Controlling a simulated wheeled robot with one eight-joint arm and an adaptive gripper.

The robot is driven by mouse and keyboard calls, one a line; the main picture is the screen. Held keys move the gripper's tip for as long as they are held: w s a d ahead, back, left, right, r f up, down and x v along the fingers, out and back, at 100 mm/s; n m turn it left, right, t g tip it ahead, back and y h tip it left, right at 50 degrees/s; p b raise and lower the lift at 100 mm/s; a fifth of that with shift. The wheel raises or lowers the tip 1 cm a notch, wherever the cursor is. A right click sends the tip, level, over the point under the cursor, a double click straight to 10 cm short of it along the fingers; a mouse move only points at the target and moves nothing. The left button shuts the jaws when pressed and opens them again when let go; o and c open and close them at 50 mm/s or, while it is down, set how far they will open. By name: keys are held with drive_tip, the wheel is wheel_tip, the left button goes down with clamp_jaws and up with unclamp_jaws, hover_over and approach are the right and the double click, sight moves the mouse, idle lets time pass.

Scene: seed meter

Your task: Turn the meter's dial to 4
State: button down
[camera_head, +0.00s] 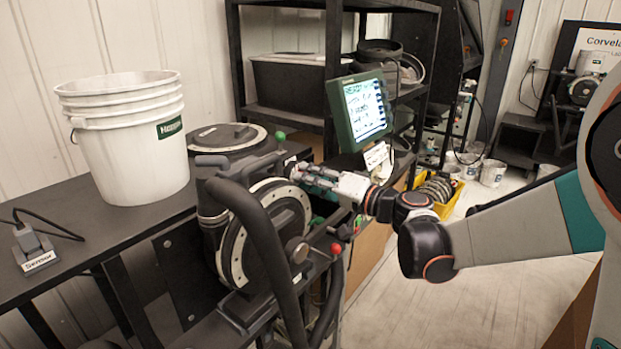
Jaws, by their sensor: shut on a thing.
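The seed meter (232,262) stands upright at the right end of the dark bench, its round face with a pale, dotted ring turned toward the right. My gripper (298,172) reaches in from the right to the upper right edge of the meter. Its fingers are shut on a small part there, which I take to be the meter's dial. The fingers cover most of that part, so its numbers and pointer cannot be read.
A monitor (358,108) with a lit screen stands just behind my gripper and wrist. A thick black hose (265,235) curves in front of the meter. A white bucket stack (128,140) stands on the bench (120,222). A yellow bin (447,203) lies beyond my wrist; the floor at right is open.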

idle(0.3)
drive_tip(key=c, duration=1.4)
unclamp_jaws()
drive_tip(key=shift+o, duration=0.2)
drive_tip(key=shift+d, duration=0.15)
drive_tip(key=v, duration=1.1)
drive_tip(key=shift+s+d, duration=0.25)
drive_tip(key=shift+s, duration=0.1)
